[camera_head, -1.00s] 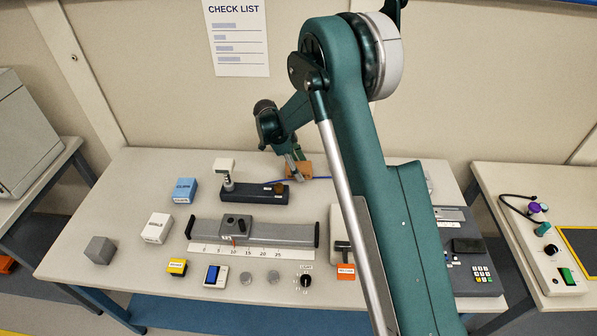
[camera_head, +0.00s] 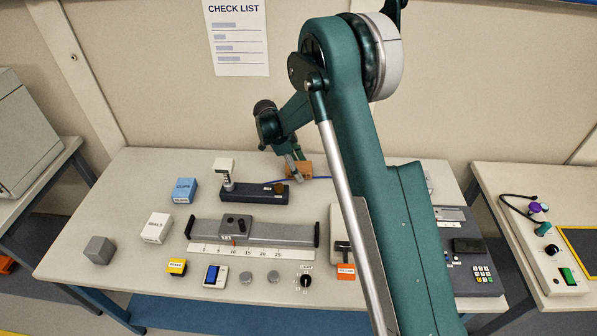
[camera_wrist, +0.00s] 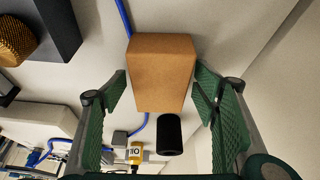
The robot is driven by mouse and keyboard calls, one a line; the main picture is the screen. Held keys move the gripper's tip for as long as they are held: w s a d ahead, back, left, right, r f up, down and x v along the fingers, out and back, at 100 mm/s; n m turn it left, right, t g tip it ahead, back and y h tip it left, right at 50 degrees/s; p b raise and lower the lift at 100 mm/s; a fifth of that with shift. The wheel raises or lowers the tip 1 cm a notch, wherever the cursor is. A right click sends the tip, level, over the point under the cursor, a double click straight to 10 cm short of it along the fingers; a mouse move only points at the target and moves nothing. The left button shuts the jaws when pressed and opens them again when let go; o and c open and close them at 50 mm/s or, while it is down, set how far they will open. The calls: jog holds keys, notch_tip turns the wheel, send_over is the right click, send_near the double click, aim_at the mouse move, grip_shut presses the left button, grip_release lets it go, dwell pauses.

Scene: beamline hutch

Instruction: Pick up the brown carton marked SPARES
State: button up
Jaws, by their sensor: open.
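The brown carton (camera_wrist: 160,75) stands upright between the fingers of my gripper (camera_wrist: 165,95) in the wrist view. The gripper is open, with one green-padded finger on each side of the carton. A gap shows at the left finger; the right finger is close to the carton's side, and I cannot tell if it touches. No marking shows on the carton faces in view. In the head view the carton (camera_head: 304,169) is partly hidden behind my gripper (camera_head: 295,173), at the back of the bench.
A dark block (camera_head: 255,194) with a brass knob stands left of the carton. A blue cable (camera_wrist: 124,18) runs past the carton. A black cylinder (camera_wrist: 170,134) stands close to it. The back wall is just behind. A blue CLIPS box (camera_head: 184,190) is further left.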

aim_at(299, 166)
jog(key=shift+f, duration=0.1)
jog(key=shift+s, duration=0.1)
jog(key=c, duration=1.1)
jog(key=shift+c, duration=0.2)
jog(key=shift+r, duration=0.5)
notch_tip(299, 166, up, 10)
jog(key=shift+f+p, duration=0.25)
jog(key=shift+p, duration=0.5)
